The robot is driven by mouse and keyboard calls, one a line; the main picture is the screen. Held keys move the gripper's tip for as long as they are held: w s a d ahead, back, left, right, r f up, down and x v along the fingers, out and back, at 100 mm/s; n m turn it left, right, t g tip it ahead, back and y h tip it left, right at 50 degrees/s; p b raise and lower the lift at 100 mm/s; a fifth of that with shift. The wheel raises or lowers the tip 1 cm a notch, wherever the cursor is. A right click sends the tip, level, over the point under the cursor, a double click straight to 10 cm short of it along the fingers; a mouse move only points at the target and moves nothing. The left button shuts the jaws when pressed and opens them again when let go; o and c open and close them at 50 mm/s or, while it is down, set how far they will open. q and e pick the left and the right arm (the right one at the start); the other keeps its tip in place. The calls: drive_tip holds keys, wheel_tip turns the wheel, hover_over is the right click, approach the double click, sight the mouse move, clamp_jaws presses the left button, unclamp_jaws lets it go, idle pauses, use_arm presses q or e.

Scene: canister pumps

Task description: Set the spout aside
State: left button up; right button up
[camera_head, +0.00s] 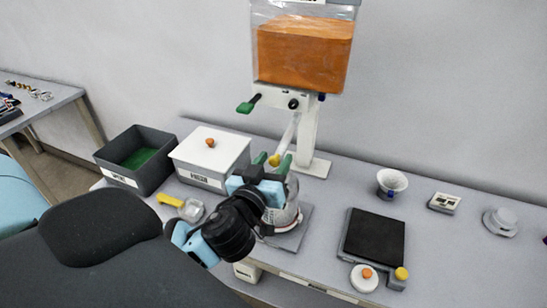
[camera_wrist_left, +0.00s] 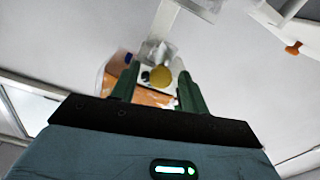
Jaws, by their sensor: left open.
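The spout (camera_head: 289,136) is a pale tube slanting down from the dispenser's white stand, with a yellow end (camera_head: 274,160) at its bottom. My left gripper (camera_head: 273,161) is open, its green fingertips around the yellow end. In the left wrist view the yellow end (camera_wrist_left: 160,76) shows between the two dark green fingers of my left gripper (camera_wrist_left: 157,82); I cannot tell whether they touch it. The dispenser's clear hopper (camera_head: 304,52) holds orange contents. A clear jar (camera_head: 287,214) stands below, partly hidden by my gripper. My right gripper is not in view.
A dark grey bin (camera_head: 118,156) and a white lidded box (camera_head: 211,140) stand left. A yellow-handled scoop (camera_head: 171,200) lies before them. Right are a black-topped scale (camera_head: 375,237), a white bowl (camera_head: 392,180) and a white lid (camera_head: 363,283). Bare table lies between jar and scale.

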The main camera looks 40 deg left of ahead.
use_arm(q)
drive_tip(key=shift+w+a, duration=0.2)
drive_tip(key=shift+w, duration=0.45)
clamp_jaws()
